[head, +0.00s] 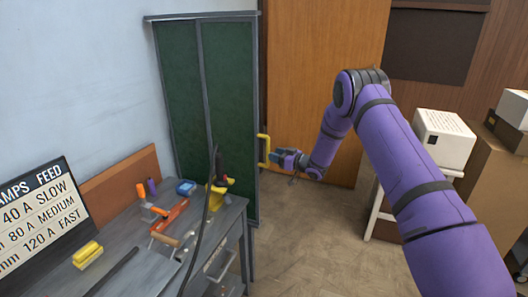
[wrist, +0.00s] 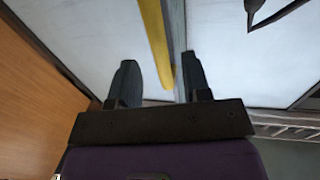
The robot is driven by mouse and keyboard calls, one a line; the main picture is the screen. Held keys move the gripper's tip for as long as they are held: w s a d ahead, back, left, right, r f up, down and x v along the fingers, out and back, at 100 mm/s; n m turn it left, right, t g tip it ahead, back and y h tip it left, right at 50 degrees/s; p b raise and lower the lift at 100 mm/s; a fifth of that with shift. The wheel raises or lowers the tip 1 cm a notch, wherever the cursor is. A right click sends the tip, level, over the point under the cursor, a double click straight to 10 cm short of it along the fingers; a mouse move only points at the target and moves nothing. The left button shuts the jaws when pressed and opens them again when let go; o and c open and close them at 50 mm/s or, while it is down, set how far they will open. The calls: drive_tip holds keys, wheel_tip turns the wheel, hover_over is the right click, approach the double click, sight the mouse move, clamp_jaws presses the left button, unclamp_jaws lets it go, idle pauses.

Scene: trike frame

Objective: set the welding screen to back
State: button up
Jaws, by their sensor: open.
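The welding screen (head: 228,95) has dark green panels in a grey frame and stands against the wall, beyond the workbench. Its yellow handle (head: 263,150) is on the right edge post. My gripper (head: 277,157) is just right of the handle, at about its height. In the wrist view my gripper (wrist: 158,62) is open, and the yellow handle (wrist: 154,42) runs into the space between the two fingers. The grey post (wrist: 176,35) is close to the right finger. I cannot tell whether either finger touches the handle.
A grey workbench (head: 128,234) with tools and a dark hanging cable stands at the front left. A lettered sign (head: 38,215) leans at its left. A wooden door (head: 300,60) is behind my arm. A white box (head: 443,138) stands at right. Floor (head: 310,235) between is clear.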

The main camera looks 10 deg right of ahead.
drive_tip(key=shift+x, duration=3.15)
clamp_jaws()
